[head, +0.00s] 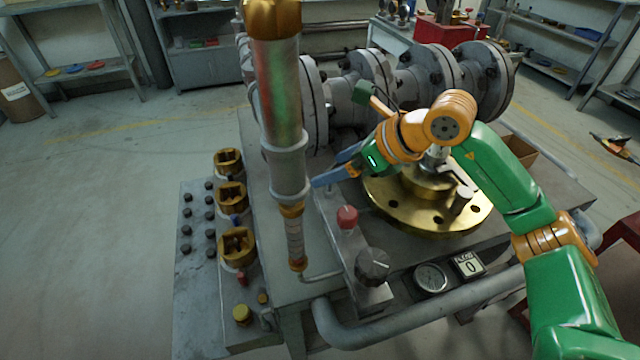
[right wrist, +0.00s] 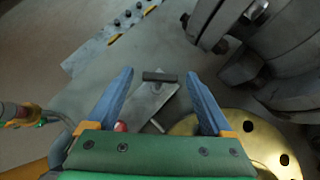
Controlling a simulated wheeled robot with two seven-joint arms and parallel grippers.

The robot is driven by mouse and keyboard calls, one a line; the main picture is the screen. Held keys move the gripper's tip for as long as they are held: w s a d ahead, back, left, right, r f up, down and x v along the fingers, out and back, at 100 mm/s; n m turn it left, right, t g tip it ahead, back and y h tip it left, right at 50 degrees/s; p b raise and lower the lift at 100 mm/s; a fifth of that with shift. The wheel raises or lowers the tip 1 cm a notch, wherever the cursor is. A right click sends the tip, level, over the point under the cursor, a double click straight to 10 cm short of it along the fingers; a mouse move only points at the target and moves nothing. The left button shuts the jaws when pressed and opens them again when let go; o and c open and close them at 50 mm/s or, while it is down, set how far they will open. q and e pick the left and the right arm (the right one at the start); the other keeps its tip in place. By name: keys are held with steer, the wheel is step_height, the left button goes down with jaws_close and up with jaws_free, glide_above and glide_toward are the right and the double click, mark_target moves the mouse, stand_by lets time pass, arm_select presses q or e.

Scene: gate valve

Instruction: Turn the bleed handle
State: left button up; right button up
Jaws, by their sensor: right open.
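My right gripper (head: 325,170) is open, with its blue fingers pointing left above the valve bench. In the right wrist view, a dark bar handle (right wrist: 160,77) shows in the gap between the fingertips, at the end of a grey block (right wrist: 150,104). This may be the bleed handle. No finger visibly touches it, and its depth is hard to judge. In the head view the grey block (head: 349,245) carries a red knob (head: 347,216) and a black knob (head: 373,264); the dark bar is not visible there, near the finger and a tall column. My left gripper is not in view.
A tall metal column (head: 280,110) stands just left of my fingers. A brass flange (head: 430,222) lies under my right wrist. Large grey flanged pipes (head: 420,80) stand behind. A gauge (head: 430,277) and a counter reading 0 (head: 468,264) are in front.

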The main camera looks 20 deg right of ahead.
mark_target(327, 169)
steer(key=x, duration=0.4)
steer(key=shift+w+a+f, duration=0.2)
steer(key=shift+w+f, duration=0.05)
steer(key=shift+w, duration=0.05)
jaws_close()
steer(key=shift+s+n, duration=0.1)
steer(key=shift+n, duration=0.2)
steer(key=n+g, duration=0.1)
steer(key=n+g+y, duration=0.1)
steer(key=n, duration=0.1)
steer(key=n+g+y+p, duration=0.1)
steer(key=shift+s+a+r, duration=0.1)
steer(key=shift+s+a, duration=0.2)
steer(key=shift+s+n+g+y, duration=0.25)
steer(key=shift+n+g, duration=0.5)
steer(key=shift+n, duration=0.3)
steer(key=shift+s+n+g+y, duration=0.1)
steer(key=shift+n+g+y, duration=0.15)
steer(key=shift+n+g, duration=0.65)
steer(key=shift+n, duration=0.35)
jaws_free()
